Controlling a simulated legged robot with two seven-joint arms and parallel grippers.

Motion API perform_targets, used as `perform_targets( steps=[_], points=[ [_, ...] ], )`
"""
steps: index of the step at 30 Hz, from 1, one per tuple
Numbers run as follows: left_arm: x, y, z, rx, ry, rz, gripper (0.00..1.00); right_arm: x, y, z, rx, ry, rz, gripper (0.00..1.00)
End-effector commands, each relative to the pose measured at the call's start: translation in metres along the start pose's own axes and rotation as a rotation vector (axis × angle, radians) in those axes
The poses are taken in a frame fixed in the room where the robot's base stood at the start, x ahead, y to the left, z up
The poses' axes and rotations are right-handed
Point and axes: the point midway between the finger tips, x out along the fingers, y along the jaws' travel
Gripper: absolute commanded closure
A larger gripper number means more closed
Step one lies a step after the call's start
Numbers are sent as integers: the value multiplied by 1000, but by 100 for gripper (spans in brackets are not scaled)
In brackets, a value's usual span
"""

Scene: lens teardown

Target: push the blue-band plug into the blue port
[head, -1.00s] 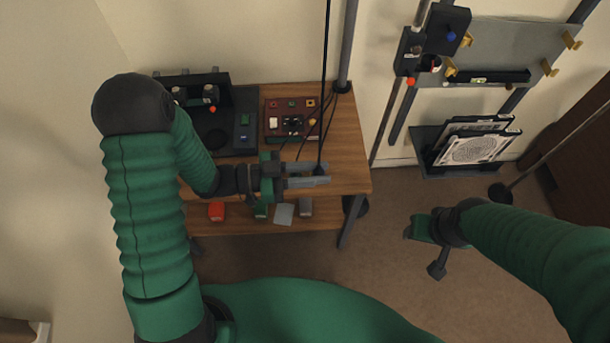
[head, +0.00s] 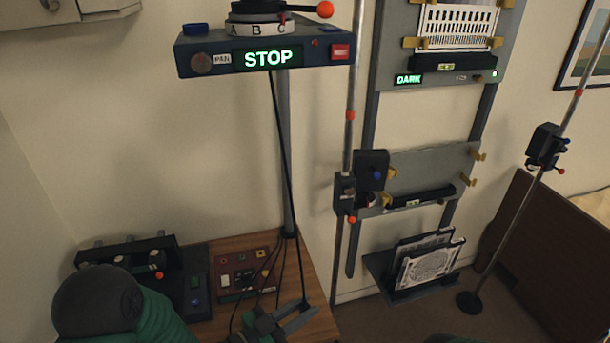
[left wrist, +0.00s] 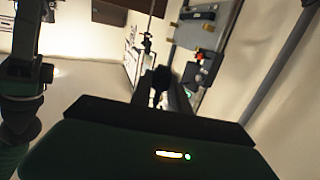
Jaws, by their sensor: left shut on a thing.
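My left gripper (head: 306,312) is at the bottom of the head view, over the right part of the wooden table. It is shut on a small dark plug (head: 305,303) at the lower end of a black cable (head: 285,165). The plug's band colour cannot be made out. In the left wrist view, the two dark fingers (left wrist: 163,88) are close together, and what lies between them is hard to tell. A maroon panel (head: 236,290) with small coloured ports stands on the table, left of the gripper. I cannot pick out a blue port for certain. My right gripper is out of view.
The cable hangs from a dark blue box (head: 310,54) with a lit STOP sign. Thin cables run between the maroon panel and a grey post (head: 285,150). A dark device (head: 195,290) stands left of the panel. A rod with clamps (head: 348,120) rises to the right.

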Motion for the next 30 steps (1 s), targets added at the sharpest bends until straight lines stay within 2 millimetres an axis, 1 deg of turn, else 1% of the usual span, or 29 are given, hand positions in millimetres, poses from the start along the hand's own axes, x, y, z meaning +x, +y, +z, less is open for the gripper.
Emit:
perform_targets(
  steps=[2,5,6,8,9,12,13,15,18,30],
  points=[
    [-5,-14,3,-7,-2,-81,100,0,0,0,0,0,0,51],
    [-21,-45,13,-17,-5,-257,100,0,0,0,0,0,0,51],
    [-32,-59,19,-23,-6,-344,100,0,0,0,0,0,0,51],
    [-51,-81,29,-30,-6,-480,100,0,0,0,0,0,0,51],
    [-66,-93,37,-35,-8,-567,100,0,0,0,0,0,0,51],
    [-101,-116,50,-43,-5,-749,100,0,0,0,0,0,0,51],
    [-110,-121,54,-44,-5,-791,100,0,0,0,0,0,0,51],
    [-127,-128,58,-47,-3,-862,100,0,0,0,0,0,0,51],
    [-137,-132,60,-47,0,-905,100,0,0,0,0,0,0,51],
    [-137,-132,60,-47,1,-906,100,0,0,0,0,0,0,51]
  ],
)
